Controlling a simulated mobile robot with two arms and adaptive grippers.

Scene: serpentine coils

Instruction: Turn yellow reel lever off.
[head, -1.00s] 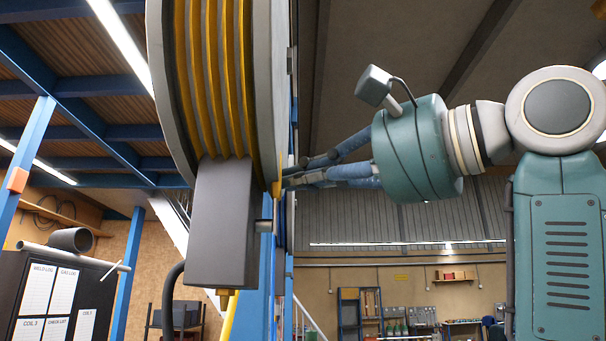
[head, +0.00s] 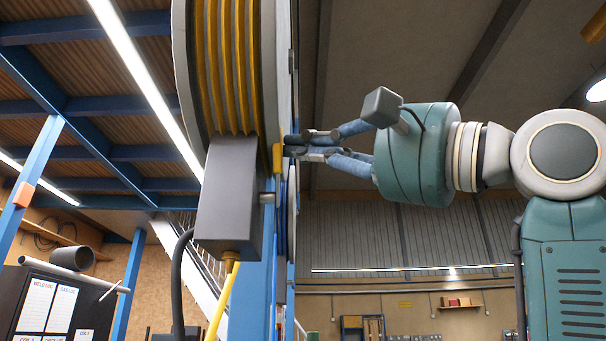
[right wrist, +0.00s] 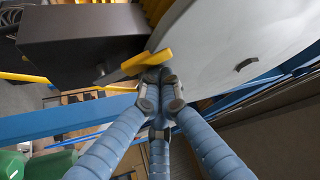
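The yellow lever (head: 277,160) is a short flat bar at the right side of the grey box (head: 228,200) under the reel. In the right wrist view the lever (right wrist: 147,62) slants up to the right between the box and the grey reel flange. The reel (head: 228,70) carries yellow hose coils. My right gripper (head: 289,148) comes from the right; its fingertips are drawn together right beside the lever. In the right wrist view the fingertips (right wrist: 159,80) are at the lever's free end, seemingly touching it, with nothing visible between them. My left gripper is not in view.
A blue post (head: 262,290) stands behind the box. A black hose (head: 178,285) and a yellow hose (head: 223,305) hang below it. A dark cabinet with paper sheets (head: 60,305) stands at lower left. The space right of the reel, below my right arm, looks clear.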

